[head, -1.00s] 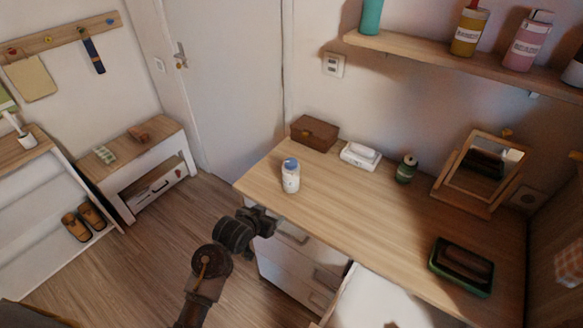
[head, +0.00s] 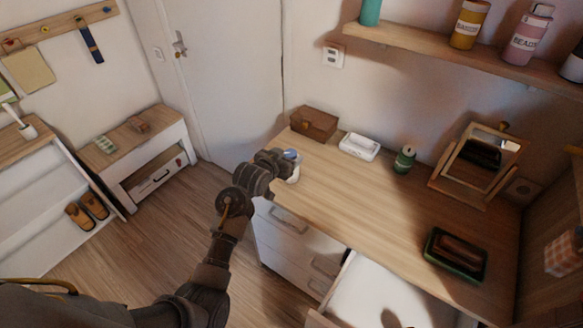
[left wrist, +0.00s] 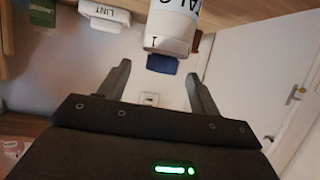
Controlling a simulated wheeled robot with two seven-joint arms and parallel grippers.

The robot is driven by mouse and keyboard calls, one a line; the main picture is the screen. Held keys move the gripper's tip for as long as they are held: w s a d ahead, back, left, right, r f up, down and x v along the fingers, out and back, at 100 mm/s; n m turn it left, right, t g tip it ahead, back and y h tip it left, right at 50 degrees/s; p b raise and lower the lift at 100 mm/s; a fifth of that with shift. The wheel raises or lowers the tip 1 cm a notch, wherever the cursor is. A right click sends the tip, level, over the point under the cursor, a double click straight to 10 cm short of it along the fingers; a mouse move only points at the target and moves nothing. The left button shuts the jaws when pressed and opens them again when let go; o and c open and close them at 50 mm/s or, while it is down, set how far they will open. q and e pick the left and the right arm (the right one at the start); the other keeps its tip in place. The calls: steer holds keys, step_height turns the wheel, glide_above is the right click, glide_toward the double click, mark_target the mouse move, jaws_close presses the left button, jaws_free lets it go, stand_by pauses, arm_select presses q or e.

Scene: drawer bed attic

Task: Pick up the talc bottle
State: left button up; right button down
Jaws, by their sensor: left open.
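The talc bottle (head: 294,174) is white with a blue cap and stands upright near the left front edge of the desk (head: 350,200). In the head view my left gripper (head: 276,162) hides part of it. In the left wrist view, which is upside down, the white bottle (left wrist: 172,28) carries dark letters, and its blue cap (left wrist: 162,64) shows between the fingertips. My left gripper (left wrist: 158,75) is open, with one finger on each side of the cap; contact cannot be told. My right gripper is out of view.
A brown box (head: 314,123), a white lint box (head: 360,146) and a green canister (head: 404,159) stand along the desk's back. A mirror (head: 478,165) and a green tray (head: 430,256) are to the right. An open drawer (head: 375,295) sticks out in front.

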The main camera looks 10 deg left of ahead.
mark_target(293, 153)
arm_select(q)
steer(key=shift+w, duration=0.15)
steer(key=shift+p+x, duration=0.95)
steer(key=shift+x, duration=1.5)
steer(key=shift+c, duration=0.4)
steer(key=shift+f, duration=0.1)
steer(key=c, duration=0.7)
jaws_close()
